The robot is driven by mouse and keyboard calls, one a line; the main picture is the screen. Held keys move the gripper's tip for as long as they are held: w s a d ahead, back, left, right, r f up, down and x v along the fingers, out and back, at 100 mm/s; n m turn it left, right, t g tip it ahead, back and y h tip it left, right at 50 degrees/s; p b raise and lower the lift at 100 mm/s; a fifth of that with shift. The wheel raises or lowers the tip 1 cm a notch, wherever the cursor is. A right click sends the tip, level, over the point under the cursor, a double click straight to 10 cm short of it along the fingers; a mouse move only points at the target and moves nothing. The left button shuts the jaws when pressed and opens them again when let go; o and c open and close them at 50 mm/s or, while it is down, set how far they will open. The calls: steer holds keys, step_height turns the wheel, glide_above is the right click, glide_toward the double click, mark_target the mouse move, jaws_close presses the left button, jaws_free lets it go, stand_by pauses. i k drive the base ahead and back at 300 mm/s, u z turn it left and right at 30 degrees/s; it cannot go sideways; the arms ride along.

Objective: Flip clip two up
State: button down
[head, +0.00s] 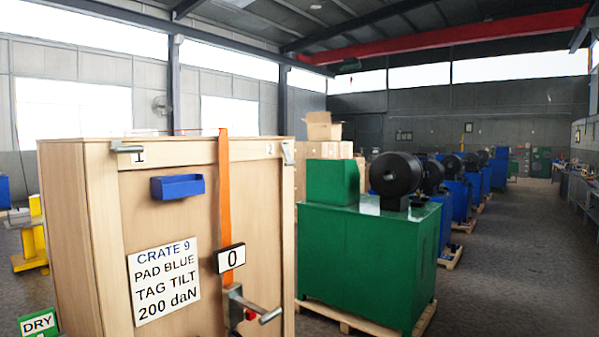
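A wooden crate (100,230) stands close at the left, its front facing me. A grey clip (288,153) sits at the top right corner of the front, beside a small mark "2" (270,149). It is small and its exact tilt is hard to tell. Another grey clip (127,148), beside a mark "1" (139,156), lies about level at the top left. An orange strap (224,190) runs down the front to a metal buckle (238,305) with a handle and a red part. My gripper is not in view.
A green machine (365,260) on a pallet stands right. A "DRY" sign (38,324) is lower left. Floor at far right is open.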

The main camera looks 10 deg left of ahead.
mark_target(290, 162)
steer(key=u, duration=0.05)
steer(key=i, duration=0.85)
steer(key=u, duration=0.45)
steer(key=i, duration=0.55)
steer(key=u, duration=0.3)
